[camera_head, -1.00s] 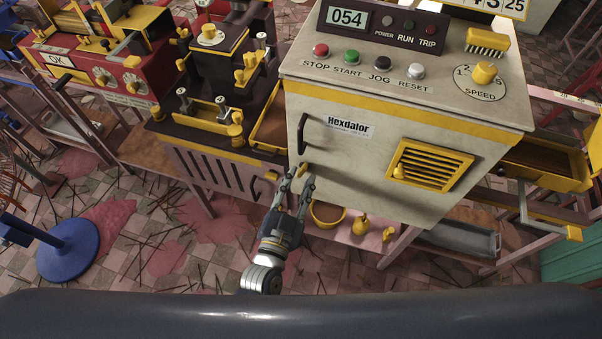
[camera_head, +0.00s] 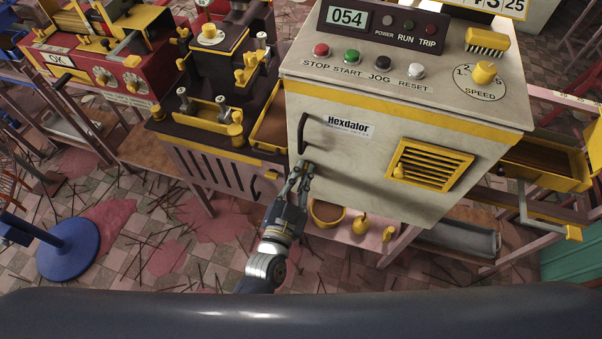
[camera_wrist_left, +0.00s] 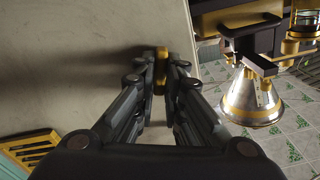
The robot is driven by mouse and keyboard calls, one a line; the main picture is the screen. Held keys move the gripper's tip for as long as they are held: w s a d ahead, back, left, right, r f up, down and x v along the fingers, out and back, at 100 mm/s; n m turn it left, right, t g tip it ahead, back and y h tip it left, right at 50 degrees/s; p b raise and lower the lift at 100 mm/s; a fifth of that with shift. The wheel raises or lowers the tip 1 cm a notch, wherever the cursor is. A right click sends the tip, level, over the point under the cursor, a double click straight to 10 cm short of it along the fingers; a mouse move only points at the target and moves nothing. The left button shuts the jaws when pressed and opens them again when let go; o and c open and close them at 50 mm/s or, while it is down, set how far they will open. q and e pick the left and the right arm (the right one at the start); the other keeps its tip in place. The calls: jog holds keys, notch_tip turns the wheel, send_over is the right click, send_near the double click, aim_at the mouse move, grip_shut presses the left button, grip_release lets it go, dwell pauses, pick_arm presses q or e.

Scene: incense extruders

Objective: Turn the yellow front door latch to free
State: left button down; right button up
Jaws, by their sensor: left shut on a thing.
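The pale cabinet (camera_head: 355,175) with the "Hexdalor" label has a black door handle on its front left side. My left gripper (camera_head: 303,167) reaches up to the door's left edge, just below that handle. In the left wrist view the yellow latch (camera_wrist_left: 161,66) stands between my left fingertips (camera_wrist_left: 161,78), and the fingers are shut on it. In the head view the fingers hide most of the latch. My right gripper is not in view.
The black door handle (camera_head: 302,134) is close above my left gripper. A yellow vent grille (camera_head: 432,165) is on the door to the right. A dark machine with yellow parts (camera_head: 215,125) stands at the left. A round yellow-rimmed container (camera_head: 326,213) is below the cabinet.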

pick_arm(q)
jog(key=shift+n, duration=0.3)
jog(key=n, duration=1.2)
jog(key=shift+a+n+p, duration=0.2)
jog(key=shift+n+p, duration=0.2)
dwell(0.4)
jog(key=c, duration=1.7)
grip_release()
jog(key=v, duration=1.2)
